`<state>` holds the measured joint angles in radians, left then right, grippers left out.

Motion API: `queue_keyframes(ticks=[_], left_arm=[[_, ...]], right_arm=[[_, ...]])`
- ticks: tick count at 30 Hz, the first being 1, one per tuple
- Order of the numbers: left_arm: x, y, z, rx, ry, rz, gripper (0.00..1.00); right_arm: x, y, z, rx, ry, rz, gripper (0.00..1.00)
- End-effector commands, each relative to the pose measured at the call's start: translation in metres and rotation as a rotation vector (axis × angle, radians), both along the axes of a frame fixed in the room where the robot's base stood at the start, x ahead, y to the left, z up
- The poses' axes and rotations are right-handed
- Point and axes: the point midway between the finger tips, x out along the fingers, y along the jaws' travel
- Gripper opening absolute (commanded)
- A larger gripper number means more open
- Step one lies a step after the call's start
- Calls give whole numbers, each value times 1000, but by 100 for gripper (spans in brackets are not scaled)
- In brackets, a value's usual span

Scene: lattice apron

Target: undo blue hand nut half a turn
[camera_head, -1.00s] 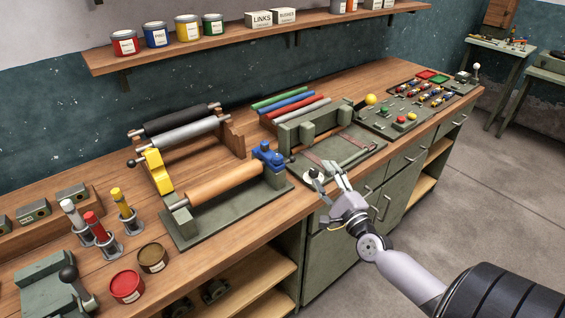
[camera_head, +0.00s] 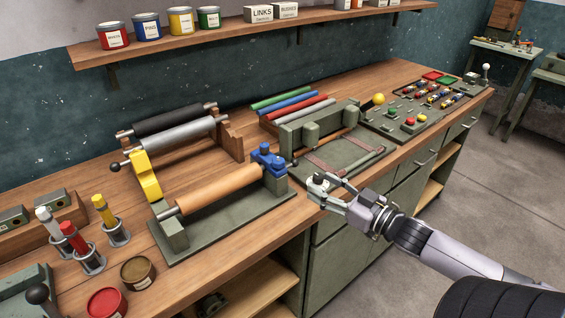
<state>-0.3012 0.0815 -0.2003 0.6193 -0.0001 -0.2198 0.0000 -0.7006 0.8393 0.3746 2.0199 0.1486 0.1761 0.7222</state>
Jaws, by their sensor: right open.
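The blue hand nut (camera_head: 266,157) sits at the right end of a roller fixture, on a grey-green end block, with a small dark-tipped lever beside it. A tan roller (camera_head: 215,190) runs from that block to the left. My right gripper (camera_head: 314,188) is open at the bench's front edge, to the right of and nearer than the blue nut, apart from it. Its fingers point left. A small pale round part with a dark centre (camera_head: 320,180) shows by the fingers; I cannot tell whether they touch it. My left gripper is out of view.
A yellow bracket (camera_head: 145,176) stands at the fixture's left end. A grey-green jig (camera_head: 350,158) lies just behind my right gripper. Coloured-handled tools (camera_head: 75,240) and open tins (camera_head: 138,272) stand at the left front.

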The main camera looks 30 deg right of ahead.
Motion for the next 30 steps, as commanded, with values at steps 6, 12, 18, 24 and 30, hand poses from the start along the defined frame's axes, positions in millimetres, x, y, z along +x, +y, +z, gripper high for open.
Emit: queue_keyframes(ticks=[6,12,18,24,30], left_arm=[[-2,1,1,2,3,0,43],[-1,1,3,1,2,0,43],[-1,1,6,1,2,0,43],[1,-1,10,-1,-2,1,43],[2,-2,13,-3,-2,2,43]], right_arm=[[34,7,2,2,-5,0,48],[62,13,2,2,-3,-1,48],[91,19,2,3,-2,-1,48],[117,26,2,4,-2,-1,48],[133,29,1,4,-1,-1,48]])
